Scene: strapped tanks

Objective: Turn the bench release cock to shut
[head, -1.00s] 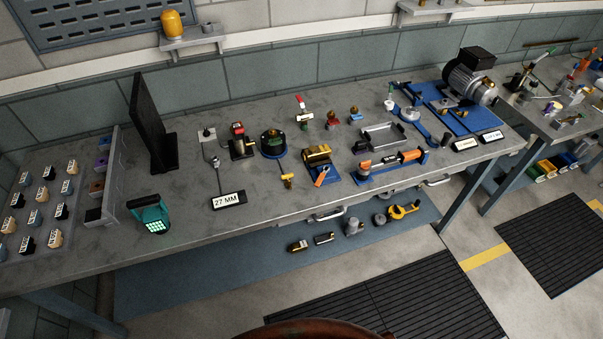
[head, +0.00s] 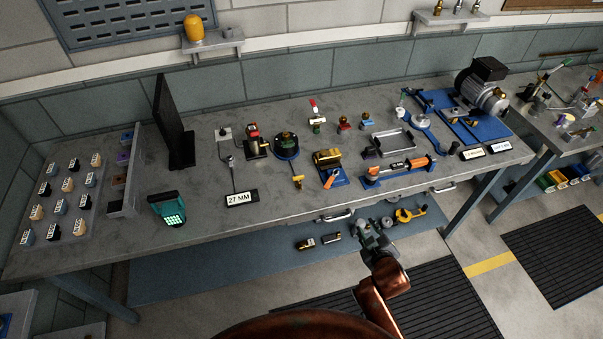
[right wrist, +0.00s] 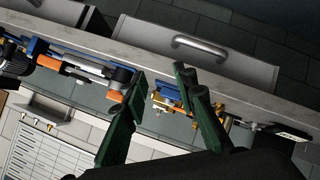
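A small valve with a red lever (head: 316,115) stands upright at the back middle of the bench (head: 290,205); it may be the release cock, but I cannot tell for sure. A brass block on a blue base (head: 328,160) with an orange tag sits nearer the front. My right gripper (head: 368,232) is in front of the bench edge, apart from these things and holding nothing. In the right wrist view its two dark green fingers (right wrist: 168,105) stand apart, with blue and brass bench items beyond them. My left gripper is out of view.
A drawer handle (head: 335,216) juts from the bench front near my right gripper. An orange cylinder on a blue stand (head: 398,168), a 27 MM sign (head: 241,198) and a motor (head: 482,88) stand on the bench. A lower shelf (head: 220,262) holds several loose parts.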

